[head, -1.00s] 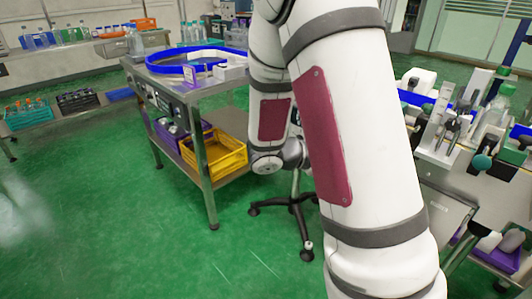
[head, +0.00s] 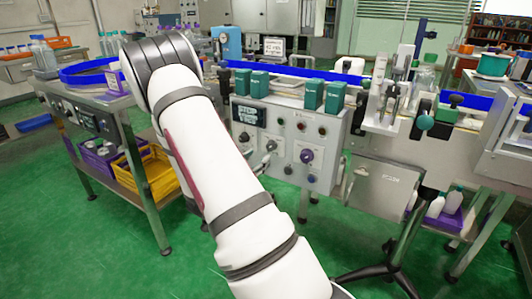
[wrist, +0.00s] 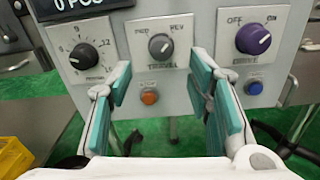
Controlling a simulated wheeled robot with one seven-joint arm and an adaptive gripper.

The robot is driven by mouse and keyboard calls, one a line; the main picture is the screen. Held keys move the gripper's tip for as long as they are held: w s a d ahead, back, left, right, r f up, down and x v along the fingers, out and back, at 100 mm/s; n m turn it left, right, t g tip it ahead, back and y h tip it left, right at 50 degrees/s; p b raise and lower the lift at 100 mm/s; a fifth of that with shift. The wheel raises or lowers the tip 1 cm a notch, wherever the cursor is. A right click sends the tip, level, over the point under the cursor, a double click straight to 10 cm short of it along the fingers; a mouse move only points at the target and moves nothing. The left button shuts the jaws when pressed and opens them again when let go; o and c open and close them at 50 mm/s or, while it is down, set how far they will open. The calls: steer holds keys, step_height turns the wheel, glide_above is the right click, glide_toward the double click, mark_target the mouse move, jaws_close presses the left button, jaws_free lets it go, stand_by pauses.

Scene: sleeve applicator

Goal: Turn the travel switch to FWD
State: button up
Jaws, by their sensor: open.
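The travel switch (wrist: 160,46) is a grey round knob on the control panel, in the upper middle of the wrist view. Its TRAVEL label is below it, and a label reading REV is at its upper right; the upper left label is blurred. I cannot tell for certain which way its pointer is set. My gripper (wrist: 161,80) has its two teal fingers spread wide and empty. In the picture the fingers lie below and to either side of the switch, not seen touching it.
A dark speed dial (wrist: 84,55) is left of the switch; the purple drive knob (wrist: 253,38) is right. An orange button (wrist: 149,97) and a blue button (wrist: 254,88) sit below. The panel (head: 335,130) stands under a conveyor. A yellow crate (head: 155,175) is at left.

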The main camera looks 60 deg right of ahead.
mark_target(269, 148)
steer(key=d+b, duration=0.1)
steer(key=d, duration=0.6)
steer(key=shift+w+d, duration=0.1)
steer(key=shift+w, duration=0.1)
steer(key=shift+c, duration=0.6)
jaws_close()
